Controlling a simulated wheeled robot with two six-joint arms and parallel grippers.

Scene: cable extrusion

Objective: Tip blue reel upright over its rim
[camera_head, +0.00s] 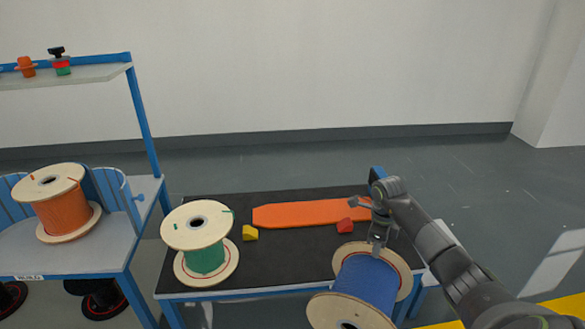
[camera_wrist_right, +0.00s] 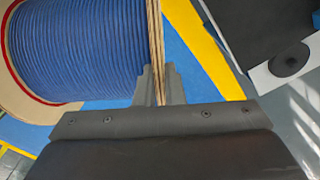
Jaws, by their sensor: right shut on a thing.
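The blue reel (camera_head: 368,283), blue cable between two round wooden flanges, lies tilted on its side at the front right corner of the dark-topped table. One flange faces the front, the other the back. My right gripper (camera_head: 377,246) is at the top of the back flange. In the right wrist view its fingers (camera_wrist_right: 157,88) are shut on that flange's wooden rim, seen edge-on, with the blue cable (camera_wrist_right: 85,45) to the left. What supports the reel underneath is hidden. My left gripper is not in view.
The dark tabletop (camera_head: 290,250) holds a green reel (camera_head: 205,258), a yellow block (camera_head: 249,233), an orange board (camera_head: 305,214) and a red block (camera_head: 345,225). An orange reel (camera_head: 66,212) stands on a blue-framed bench (camera_head: 85,258) at left. The table's middle front is clear.

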